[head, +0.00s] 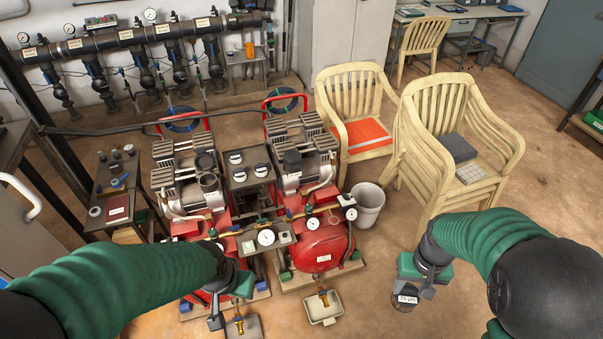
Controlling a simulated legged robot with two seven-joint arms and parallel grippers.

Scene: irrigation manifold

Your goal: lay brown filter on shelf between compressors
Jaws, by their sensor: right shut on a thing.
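My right gripper (411,288) is at the lower right, shut on a small round thing with a white "75 µm" label. This is probably the brown filter (404,306); the jaws and label hide most of it, and it is held above the bare floor. Two red compressors with grey motor heads, the left one (187,178) and the right one (300,150), stand left of it. Between them is a dark shelf (255,190) with several round, pale-topped pieces on it. My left gripper (226,305) hangs low in front of the left compressor; its jaw opening is unclear.
A pale bucket (368,204) stands beside the right compressor. Cream chairs (455,130) stand behind my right arm. A small tray (323,308) lies on the floor below the right tank. A dark side table (115,195) is at left. Floor around my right gripper is clear.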

